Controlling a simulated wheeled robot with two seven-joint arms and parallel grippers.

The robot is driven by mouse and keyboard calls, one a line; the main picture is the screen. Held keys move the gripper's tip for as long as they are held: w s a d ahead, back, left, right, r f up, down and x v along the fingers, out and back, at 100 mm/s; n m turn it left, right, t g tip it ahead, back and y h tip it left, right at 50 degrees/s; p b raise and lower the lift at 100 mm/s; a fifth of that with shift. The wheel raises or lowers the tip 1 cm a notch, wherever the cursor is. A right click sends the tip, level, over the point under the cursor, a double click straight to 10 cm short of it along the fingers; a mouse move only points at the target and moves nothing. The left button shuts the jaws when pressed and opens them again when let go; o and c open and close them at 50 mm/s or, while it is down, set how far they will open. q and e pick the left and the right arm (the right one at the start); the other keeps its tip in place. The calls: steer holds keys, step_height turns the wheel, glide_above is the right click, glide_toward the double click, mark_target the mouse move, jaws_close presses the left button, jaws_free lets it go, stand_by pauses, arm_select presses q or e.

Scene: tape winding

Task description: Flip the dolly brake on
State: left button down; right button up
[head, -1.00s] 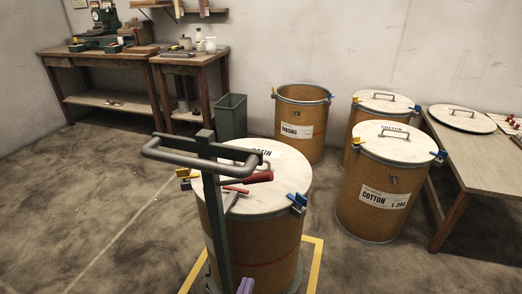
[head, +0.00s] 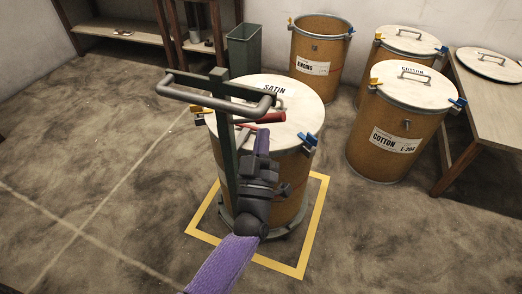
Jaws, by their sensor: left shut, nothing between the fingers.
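The dolly's green upright post (head: 229,150) rises in front of the drum marked SATIN (head: 288,200), with a grey handle bar (head: 190,95) across its top. A lever with a red grip (head: 271,118) sticks out to the right of the post, below the handle bar. I take it to be the brake lever. My left gripper (head: 262,135) is shut and empty. Its purple fingertips point up and appear just below the red grip; I cannot tell whether they touch it. The gripper and arm hide part of the drum's front. My right gripper is not in view.
The drum stands inside a yellow floor square (head: 313,225). Behind are an open drum (head: 318,50), two lidded COTTON drums (head: 397,120) (head: 408,42) and a green bin (head: 243,50). A table (head: 492,100) stands at right, a wooden bench (head: 115,30) at back left. The left floor is clear.

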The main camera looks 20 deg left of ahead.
mark_target(271, 122)
arm_select(q)
steer(key=shift+b+x, duration=0.35)
steer(key=shift+x, duration=2)
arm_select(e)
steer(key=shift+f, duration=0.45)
arm_select(q)
steer(key=shift+d+f, duration=0.1)
steer(key=shift+f, duration=0.1)
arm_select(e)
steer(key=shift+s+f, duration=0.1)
